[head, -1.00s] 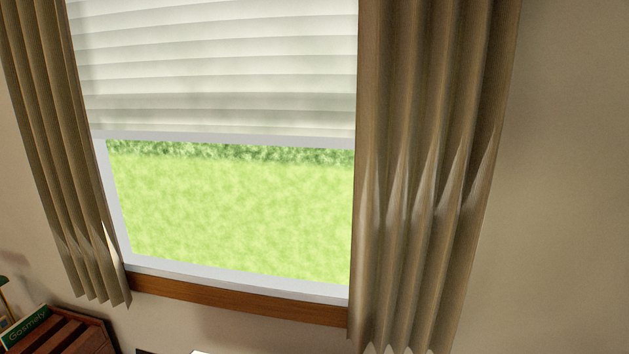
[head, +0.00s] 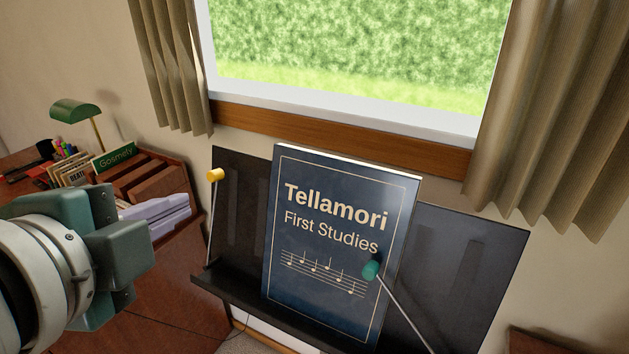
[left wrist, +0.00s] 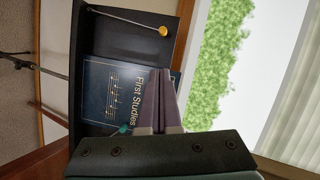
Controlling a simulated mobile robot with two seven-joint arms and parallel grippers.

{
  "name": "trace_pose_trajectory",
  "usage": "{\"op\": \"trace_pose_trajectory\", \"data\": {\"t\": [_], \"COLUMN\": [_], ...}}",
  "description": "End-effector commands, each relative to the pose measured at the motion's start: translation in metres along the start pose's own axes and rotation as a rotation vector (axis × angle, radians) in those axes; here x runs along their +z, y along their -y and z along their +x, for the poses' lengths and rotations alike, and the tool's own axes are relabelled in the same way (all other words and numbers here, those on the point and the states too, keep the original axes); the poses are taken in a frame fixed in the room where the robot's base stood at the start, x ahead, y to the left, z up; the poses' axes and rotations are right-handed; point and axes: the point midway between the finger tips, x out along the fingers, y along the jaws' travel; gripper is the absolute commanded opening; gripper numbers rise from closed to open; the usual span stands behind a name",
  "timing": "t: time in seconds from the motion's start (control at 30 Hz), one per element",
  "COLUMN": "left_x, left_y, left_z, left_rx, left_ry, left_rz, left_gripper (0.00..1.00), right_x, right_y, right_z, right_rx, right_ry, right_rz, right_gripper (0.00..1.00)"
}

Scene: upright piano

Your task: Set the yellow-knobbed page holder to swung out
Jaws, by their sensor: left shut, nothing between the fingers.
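The yellow-knobbed page holder (head: 215,175) is a thin metal rod standing nearly upright at the left edge of the black music stand (head: 240,215). Its knob is apart from the dark blue book (head: 325,255), to the book's left. The yellow knob also shows in the left wrist view (left wrist: 163,31). A second holder with a teal knob (head: 371,270) tilts across the book's lower right. My left gripper (head: 145,245) is left of the stand, with its fingers together and empty. In the left wrist view the closed fingers (left wrist: 160,78) overlap the book. My right gripper is not in view.
A wooden desk organizer (head: 150,175) with papers stands behind my left gripper, near a green lamp (head: 75,112). A window sill (head: 330,135) and curtains (head: 550,120) are behind the stand. Open space lies between my left gripper and the stand.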

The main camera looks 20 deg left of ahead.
Motion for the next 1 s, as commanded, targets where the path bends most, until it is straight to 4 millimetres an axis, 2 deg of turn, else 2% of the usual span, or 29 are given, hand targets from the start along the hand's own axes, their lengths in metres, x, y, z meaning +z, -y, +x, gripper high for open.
{"op": "trace_pose_trajectory", "data": {"t": [0.03, 0.2, 0.37, 0.47, 0.87, 1.0], "left_x": [0.0, -0.008, -0.011, -0.013, -0.021, 0.001], "left_y": [-0.02, -0.026, -0.022, -0.018, -0.009, -0.004], "left_z": [0.013, 0.022, 0.028, 0.041, 0.121, 0.126], "left_rx": [-0.038, -0.117, -0.133, -0.134, -0.132, -0.127], "left_ry": [-0.026, -0.086, -0.097, -0.096, -0.094, -0.092], "left_rz": [0.064, 0.194, 0.22, 0.218, 0.214, 0.219], "left_gripper": [0.0, 0.0, 0.0, 0.0, 0.0, 0.0], "right_x": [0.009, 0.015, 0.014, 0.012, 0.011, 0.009], "right_y": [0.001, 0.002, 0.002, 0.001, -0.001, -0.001], "right_z": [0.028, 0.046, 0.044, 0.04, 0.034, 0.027], "right_rx": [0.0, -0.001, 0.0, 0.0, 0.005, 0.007], "right_ry": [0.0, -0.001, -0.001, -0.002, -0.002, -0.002], "right_rz": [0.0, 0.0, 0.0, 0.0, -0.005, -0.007], "right_gripper": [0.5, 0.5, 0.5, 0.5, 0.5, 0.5]}}
